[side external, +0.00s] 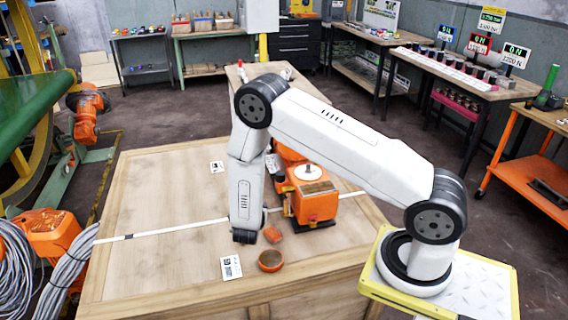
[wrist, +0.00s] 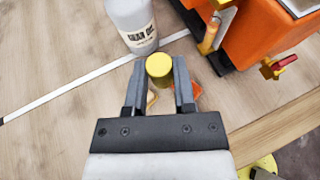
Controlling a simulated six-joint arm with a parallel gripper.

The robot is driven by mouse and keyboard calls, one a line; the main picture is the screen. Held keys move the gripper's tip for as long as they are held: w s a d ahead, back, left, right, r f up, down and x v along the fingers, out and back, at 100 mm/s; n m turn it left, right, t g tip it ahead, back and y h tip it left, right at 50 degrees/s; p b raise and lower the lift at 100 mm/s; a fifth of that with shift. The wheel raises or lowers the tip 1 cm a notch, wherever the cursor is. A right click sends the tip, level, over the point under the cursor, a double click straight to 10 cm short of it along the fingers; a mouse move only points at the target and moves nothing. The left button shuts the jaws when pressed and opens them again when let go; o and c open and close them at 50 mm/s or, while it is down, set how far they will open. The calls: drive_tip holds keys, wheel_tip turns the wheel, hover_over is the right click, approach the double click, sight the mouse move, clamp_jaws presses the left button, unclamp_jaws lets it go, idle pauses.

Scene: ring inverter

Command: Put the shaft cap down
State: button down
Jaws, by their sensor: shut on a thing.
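The shaft cap, a short yellow cylinder (wrist: 159,67), sits between the fingertips of my gripper (wrist: 158,82) in the wrist view. My gripper is shut on it, above the wooden table. In the side external view my arm hides the gripper and the cap. Whether the cap touches the table, I cannot tell. An orange machine (side external: 311,203) with a white disc on top stands on the table; its side also shows at upper right in the wrist view (wrist: 262,35).
A white labelled bottle (wrist: 133,22) stands just beyond the gripper. A small orange block (side external: 272,235) and a round orange-rimmed dish (side external: 270,261) lie near the table's front edge. A white line crosses the table (side external: 120,180). The table's left half is mostly clear.

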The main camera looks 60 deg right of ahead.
drive_tip(key=s+d+r+m+g, duration=0.55)
drive_tip(key=s+r, duration=0.25)
drive_tip(key=r, duration=0.2)
drive_tip(key=s+d+r+m+g, duration=0.45)
drive_tip(key=s+d+r, duration=0.25)
drive_tip(key=s+r, duration=0.25)
drive_tip(key=w+d+f, duration=0.7)
drive_tip(key=w+f, duration=0.1)
drive_tip(key=w, duration=0.3)
drive_tip(key=shift+w+d+f+n, duration=0.25)
drive_tip(key=shift+w+n, duration=0.1)
drive_tip(key=shift+n, duration=0.05)
drive_tip(key=shift+f, duration=0.1)
drive_tip(key=shift+w+d+f, duration=0.1)
drive_tip(key=shift+w+f, duration=0.1)
drive_tip(key=shift+f, duration=1.55)
drive_tip(key=shift+f, duration=0.6)
